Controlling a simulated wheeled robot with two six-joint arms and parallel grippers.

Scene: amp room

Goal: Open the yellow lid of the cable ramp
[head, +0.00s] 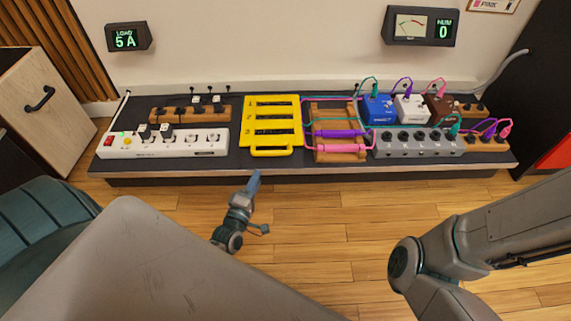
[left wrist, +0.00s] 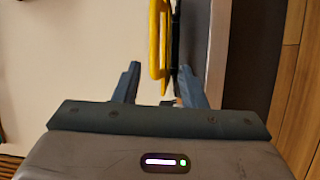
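The yellow lid (head: 248,121) of the cable ramp lies flat and looks closed on the dark low platform. It has several dark slots and a yellow handle (head: 272,152) along its front edge. My left gripper (head: 254,181) is just in front of the platform, below and slightly left of the handle in the head view. In the left wrist view, my left gripper (left wrist: 159,75) has its fingers apart. The yellow handle (left wrist: 157,45) reaches into the gap between them, with no clear contact. My right gripper is out of view.
A white power strip (head: 190,151) stands left of the lid. A wooden rack with purple and pink cables (head: 338,115), and pedals such as a blue one (head: 379,109), stand right of it. The wooden floor (head: 330,220) in front is clear. A cabinet (head: 45,107) is at left.

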